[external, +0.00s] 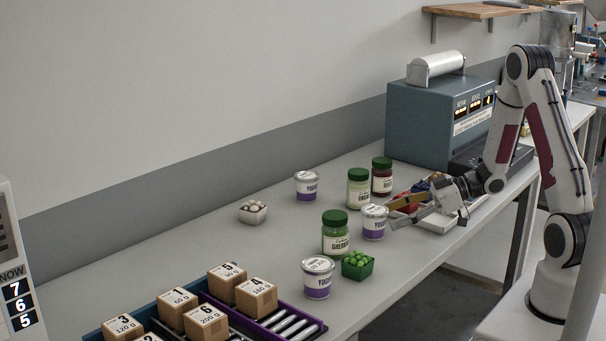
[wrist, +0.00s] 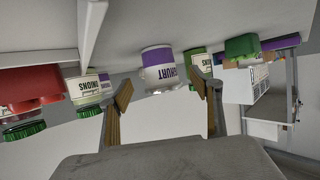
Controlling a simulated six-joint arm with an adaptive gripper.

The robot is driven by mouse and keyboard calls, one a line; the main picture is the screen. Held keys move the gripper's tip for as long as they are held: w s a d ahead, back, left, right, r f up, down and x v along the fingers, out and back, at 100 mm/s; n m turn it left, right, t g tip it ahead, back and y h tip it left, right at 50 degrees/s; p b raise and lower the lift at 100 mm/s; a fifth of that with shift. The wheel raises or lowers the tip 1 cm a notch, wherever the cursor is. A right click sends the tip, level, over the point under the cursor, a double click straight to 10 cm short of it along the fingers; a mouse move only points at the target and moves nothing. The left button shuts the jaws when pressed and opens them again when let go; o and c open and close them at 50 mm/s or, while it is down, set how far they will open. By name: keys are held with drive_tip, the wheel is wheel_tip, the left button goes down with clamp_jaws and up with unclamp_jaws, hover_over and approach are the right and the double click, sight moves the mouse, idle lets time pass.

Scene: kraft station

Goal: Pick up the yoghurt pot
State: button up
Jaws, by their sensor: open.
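Three white and purple yoghurt pots stand upright on the bench in the external view: one near my gripper (external: 375,222), one farther back (external: 307,187) and one in front (external: 318,278). My gripper (external: 392,213) is low over the bench, open and roughly level, pointing left at the nearest pot. In the wrist view, which is upside down, that yoghurt pot (wrist: 160,70) shows ahead between the two open fingers (wrist: 164,90). Nothing is held. Whether the fingertips reach alongside the pot I cannot tell.
A green-lidded gherkin jar (external: 336,235) stands close left of the nearest pot. An onion jar (external: 358,188) and a dark red jar (external: 382,177) stand behind. A green punnet (external: 357,265) is in front. A white tray (external: 440,222) lies under my gripper's wrist. Bench is clear around the egg carton (external: 253,212).

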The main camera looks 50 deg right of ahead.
sight(374, 219)
drive_tip(key=shift+w+a+f, duration=0.2)
drive_tip(key=shift+w+a, duration=0.05)
drive_tip(key=shift+w, duration=0.1)
drive_tip(key=shift+r+x, duration=0.15)
drive_tip(key=shift+x, duration=0.7)
drive_tip(key=shift+r+x, duration=0.2)
drive_tip(key=shift+x, duration=1.65)
drive_tip(key=shift+r, duration=0.1)
drive_tip(key=c, duration=1.4)
